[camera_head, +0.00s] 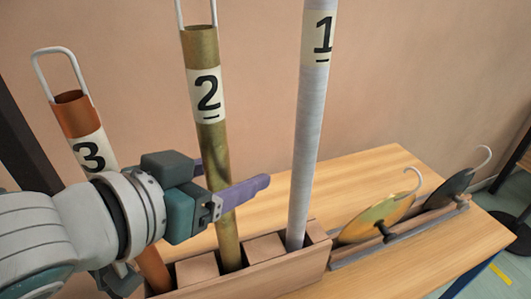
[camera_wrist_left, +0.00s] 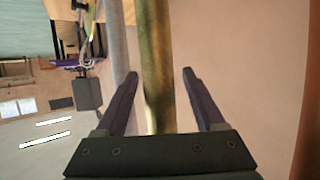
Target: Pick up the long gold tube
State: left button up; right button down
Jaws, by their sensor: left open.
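The long gold tube (camera_head: 217,150) stands nearly upright in the wooden rack (camera_head: 290,275), with a label "2" and a wire loop at its top. My left gripper (camera_head: 231,174) is open at the tube's middle, with one purple finger in front of it and the other partly hidden behind. In the left wrist view, the gold tube (camera_wrist_left: 157,60) runs between the two open fingers (camera_wrist_left: 160,75), with visible gaps on both sides. My right gripper is not in view.
A silver tube (camera_head: 304,150) labelled "1" stands to the right, and a copper tube (camera_head: 76,115) labelled "3" to the left, partly behind my arm. A gold disc (camera_head: 375,220) and a dark disc (camera_head: 455,187) stand on a rail on the wooden table (camera_head: 355,175).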

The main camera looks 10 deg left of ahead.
pick_arm(q)
jog(key=shift+w+d+f, duration=0.15)
jog(key=shift+w, duration=0.15)
jog(key=shift+c, duration=0.3)
grip_shut()
dwell(1.0)
